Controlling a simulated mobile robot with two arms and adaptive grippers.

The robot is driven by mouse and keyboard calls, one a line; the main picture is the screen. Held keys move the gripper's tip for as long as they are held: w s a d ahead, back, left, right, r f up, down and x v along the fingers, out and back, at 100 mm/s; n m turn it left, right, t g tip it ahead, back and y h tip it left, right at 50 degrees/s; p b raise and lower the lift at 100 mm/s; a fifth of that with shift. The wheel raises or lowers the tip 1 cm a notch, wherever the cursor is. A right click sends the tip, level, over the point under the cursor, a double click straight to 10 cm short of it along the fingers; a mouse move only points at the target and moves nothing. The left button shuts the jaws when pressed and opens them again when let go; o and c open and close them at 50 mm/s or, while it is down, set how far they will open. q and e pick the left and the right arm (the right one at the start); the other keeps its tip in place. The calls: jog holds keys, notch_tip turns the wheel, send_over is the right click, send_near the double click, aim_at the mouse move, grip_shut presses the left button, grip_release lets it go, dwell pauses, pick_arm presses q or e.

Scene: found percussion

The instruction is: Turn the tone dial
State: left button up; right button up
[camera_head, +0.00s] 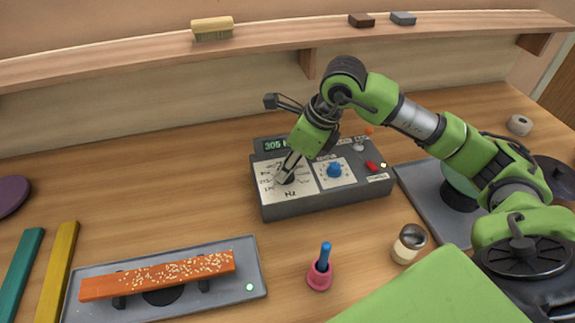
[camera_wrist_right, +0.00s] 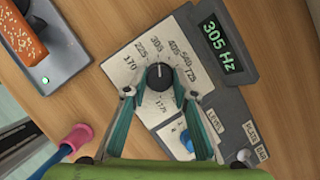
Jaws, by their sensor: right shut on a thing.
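The tone dial (camera_wrist_right: 160,76) is a dark round knob with a white pointer line on a pale scale marked in Hz. It sits on the left part of a dark grey control box (camera_head: 320,202). The display (camera_wrist_right: 220,47) reads 305 Hz. My right gripper (camera_head: 284,178) reaches down onto the dial from above and is shut on it. In the right wrist view its two fingers stand on either side of the knob. The fingers partly hide the dial in the head view. My left gripper is not in view.
The box also carries a blue level knob (camera_head: 334,170) and a red switch (camera_head: 371,166). An orange speckled bar (camera_head: 160,276) lies on a grey tray (camera_head: 250,262) at front left.

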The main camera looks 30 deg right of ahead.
jog(key=o, duration=1.1)
jog(key=v, duration=1.2)
